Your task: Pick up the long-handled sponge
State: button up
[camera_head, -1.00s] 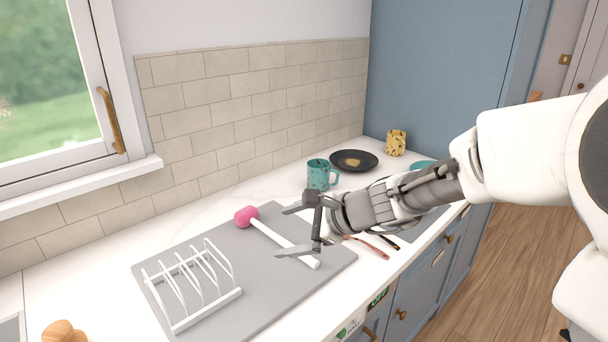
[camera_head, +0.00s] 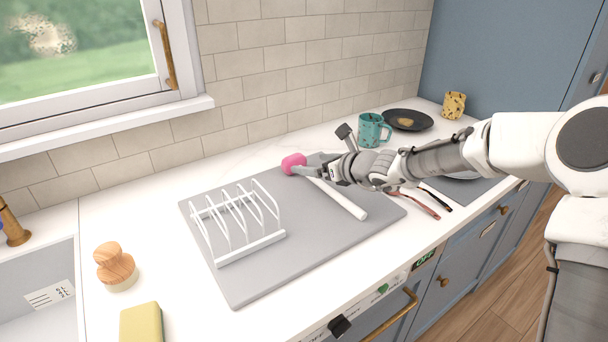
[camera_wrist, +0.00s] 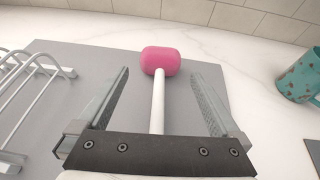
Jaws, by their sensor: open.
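The long-handled sponge (camera_head: 341,201) has a pink head and a straight white handle and lies on the grey mat (camera_head: 240,284). In the wrist view, its pink head (camera_wrist: 160,61) is just beyond the fingertips. Its white handle runs back between the fingers towards the palm. My gripper (camera_wrist: 160,78) is open, with one finger on each side of the handle and visible gaps to both. In the head view, my gripper and arm are over the sponge near its head and hide part of the upper handle.
A white rack (camera_head: 250,243) stands on the mat to the left. A teal mug (camera_head: 374,130), black plate (camera_head: 408,119) and yellow patterned cup (camera_head: 454,105) stand behind. A wooden-topped brush (camera_head: 115,264) and yellow sponge (camera_head: 141,323) are at the front left, beside the sink.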

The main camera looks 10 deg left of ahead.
aim_at(300, 163)
jog(key=shift+b+x, duration=0.3)
jog(key=shift+x, duration=3.2)
jog(key=shift+d+f, duration=0.1)
jog(key=c, duration=1.1)
